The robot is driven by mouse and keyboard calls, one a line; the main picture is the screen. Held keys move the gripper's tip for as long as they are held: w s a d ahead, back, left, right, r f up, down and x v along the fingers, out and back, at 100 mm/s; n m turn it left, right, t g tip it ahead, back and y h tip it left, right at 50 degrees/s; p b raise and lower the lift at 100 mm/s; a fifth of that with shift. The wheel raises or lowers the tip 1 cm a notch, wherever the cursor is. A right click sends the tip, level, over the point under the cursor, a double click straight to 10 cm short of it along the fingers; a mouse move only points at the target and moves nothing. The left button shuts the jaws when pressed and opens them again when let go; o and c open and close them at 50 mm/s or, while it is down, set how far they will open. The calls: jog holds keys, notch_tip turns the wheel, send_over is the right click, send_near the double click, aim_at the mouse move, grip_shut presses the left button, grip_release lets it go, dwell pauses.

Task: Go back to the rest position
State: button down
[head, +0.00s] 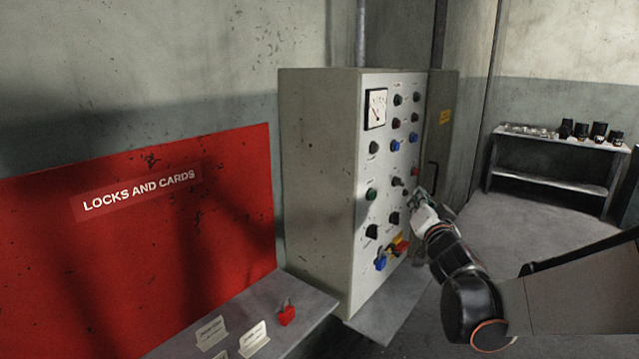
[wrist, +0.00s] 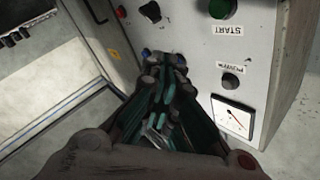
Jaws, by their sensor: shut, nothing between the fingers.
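My gripper (head: 416,194) is in front of the right part of the control cabinet's panel (head: 352,230) in the head view. In the wrist view, my gripper (wrist: 165,62) is shut and empty, with its fingertips together. The panel appears upside down behind it there. A green button (wrist: 222,8) with a START label and a gauge (wrist: 232,117) show to the right of the fingers. Whether the fingertips touch the panel, I cannot tell. My arm reaches in from the right side of the head view.
A red board (head: 140,250) reading LOCKS AND CARDS stands left of the cabinet, above a shelf with a red padlock (head: 287,313) and cards (head: 253,338). A cabinet door (head: 440,135) stands open at right. A bench (head: 545,150) with dark items is at the back right.

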jog(key=s+a+f+n+g, duration=0.2)
jog(key=s+f+g, duration=0.2)
jog(key=s, duration=0.7)
jog(key=s+a+f+n+g+y, duration=0.1)
jog(key=s+a+f+n+g, duration=0.2)
jog(key=s, duration=0.9)
jog(key=s+a+f+n+g, duration=0.2)
jog(key=s+f, duration=0.4)
jog(key=s, duration=0.5)
jog(key=a+g, duration=0.1)
jog(key=g, duration=0.1)
jog(key=shift+s+g, duration=0.4)
jog(key=c, duration=2.3)
grip_release()
jog(key=shift+a, duration=0.1)
